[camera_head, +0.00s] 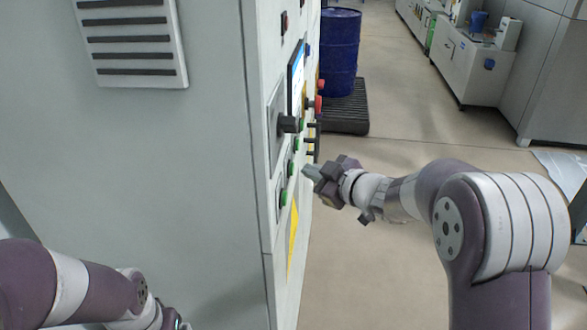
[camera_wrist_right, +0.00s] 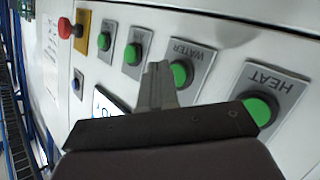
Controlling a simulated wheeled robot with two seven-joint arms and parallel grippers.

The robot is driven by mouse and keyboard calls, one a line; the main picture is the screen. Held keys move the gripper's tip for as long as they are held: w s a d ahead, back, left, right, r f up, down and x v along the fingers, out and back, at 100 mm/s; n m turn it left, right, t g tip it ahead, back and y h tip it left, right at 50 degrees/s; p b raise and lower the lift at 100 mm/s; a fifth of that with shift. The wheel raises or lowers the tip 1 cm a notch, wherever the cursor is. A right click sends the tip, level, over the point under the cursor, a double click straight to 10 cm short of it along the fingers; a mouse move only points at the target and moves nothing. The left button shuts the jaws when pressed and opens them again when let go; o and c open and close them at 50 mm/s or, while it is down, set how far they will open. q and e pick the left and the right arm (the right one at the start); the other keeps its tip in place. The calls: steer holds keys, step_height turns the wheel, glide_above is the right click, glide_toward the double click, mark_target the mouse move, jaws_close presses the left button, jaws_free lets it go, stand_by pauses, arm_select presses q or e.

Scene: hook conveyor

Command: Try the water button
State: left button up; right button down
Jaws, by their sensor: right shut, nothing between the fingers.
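The WATER button (camera_wrist_right: 182,73) is a round green button on a grey plate whose label appears upside down in the right wrist view. My right gripper (camera_wrist_right: 160,72) is shut and empty, its fingertips just beside the green button in that view; I cannot tell whether they touch it.
The HEAT button (camera_wrist_right: 259,109) is beside WATER, with more green buttons on its other side. A red knob (camera_wrist_right: 68,28) on yellow and a screen (camera_wrist_right: 106,103) are near. In the head view, a black knob (camera_head: 290,124) sticks out and a blue barrel (camera_head: 339,52) stands behind.

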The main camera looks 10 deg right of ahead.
steer(key=shift+a, duration=0.1)
steer(key=shift+w+a, duration=0.1)
steer(key=shift+a, duration=0.2)
steer(key=shift+w+a, duration=0.1)
steer(key=shift+a, duration=0.3)
stand_by(0.6)
steer(key=shift+d, duration=0.1)
steer(key=shift+s+d, duration=0.2)
steer(key=shift+d, duration=0.45)
steer(key=shift+p, duration=0.3)
steer(key=d+p, duration=0.1)
steer(key=d, duration=0.1)
steer(key=s+d+p, duration=0.1)
steer(key=d, duration=0.1)
steer(key=shift+s+d, duration=0.2)
steer(key=shift+d, duration=0.2)
